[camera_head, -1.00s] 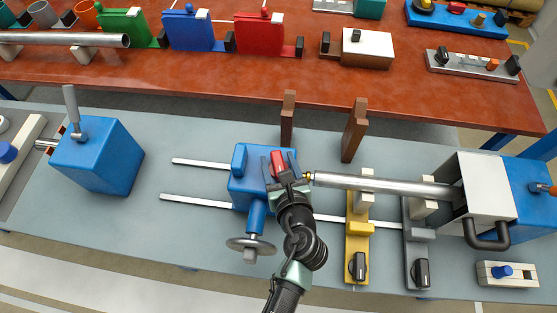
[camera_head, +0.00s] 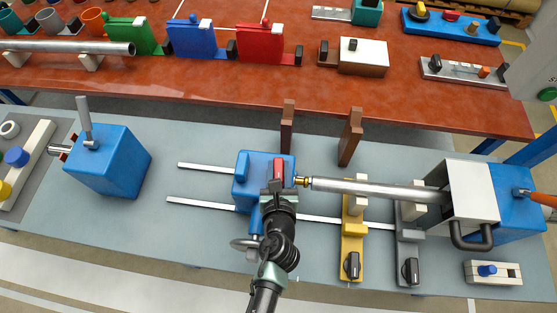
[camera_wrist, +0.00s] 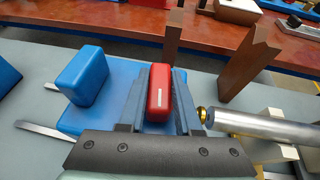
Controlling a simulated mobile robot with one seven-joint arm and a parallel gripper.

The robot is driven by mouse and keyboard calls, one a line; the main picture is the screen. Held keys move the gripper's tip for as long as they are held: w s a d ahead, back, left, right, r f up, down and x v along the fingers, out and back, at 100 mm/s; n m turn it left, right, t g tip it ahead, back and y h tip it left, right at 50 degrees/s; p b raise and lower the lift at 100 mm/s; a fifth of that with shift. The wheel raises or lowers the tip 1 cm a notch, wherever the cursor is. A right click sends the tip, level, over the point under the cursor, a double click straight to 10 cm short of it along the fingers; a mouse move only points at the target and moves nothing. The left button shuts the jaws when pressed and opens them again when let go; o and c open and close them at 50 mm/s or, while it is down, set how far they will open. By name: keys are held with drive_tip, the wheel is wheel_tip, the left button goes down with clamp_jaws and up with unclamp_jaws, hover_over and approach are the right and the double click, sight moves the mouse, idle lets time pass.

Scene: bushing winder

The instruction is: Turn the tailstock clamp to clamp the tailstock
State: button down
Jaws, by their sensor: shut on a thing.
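The tailstock is a blue block (camera_head: 243,190) on two pale rails, left of the silver bar. The red tailstock clamp (camera_head: 279,171) stands on its top, with a pale mark on its face. My gripper (camera_head: 279,183) reaches over the tailstock from the front. In the wrist view my gripper's fingers (camera_wrist: 160,100) lie on both sides of the red clamp (camera_wrist: 159,92), shut on it. A blue upright block (camera_wrist: 82,75) stands on the tailstock to the left. The tailstock's handwheel (camera_head: 245,243) is partly hidden by my arm.
The silver bar (camera_head: 380,191) runs right from its brass tip (camera_head: 302,181), close beside the tailstock, to the white and blue headstock (camera_head: 472,190). Two brown posts (camera_head: 350,137) stand behind. Yellow (camera_head: 352,235) and grey (camera_head: 408,240) supports stand under the bar.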

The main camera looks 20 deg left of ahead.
drive_tip(key=m+h+p, duration=0.1)
drive_tip(key=p, duration=0.2)
drive_tip(key=shift+a+r+t, duration=0.1)
drive_tip(key=shift+r+t, duration=0.2)
drive_tip(key=shift+r, duration=0.05)
drive_tip(key=shift+f+m+h+p, duration=0.15)
drive_tip(key=shift+m+h+p, duration=0.25)
drive_tip(key=shift+p, duration=0.15)
drive_tip(key=shift+f, duration=0.15)
drive_tip(key=c, duration=0.6)
unclamp_jaws()
drive_tip(key=v, duration=1.3)
drive_tip(key=shift+b, duration=0.4)
drive_tip(key=shift+f, duration=0.15)
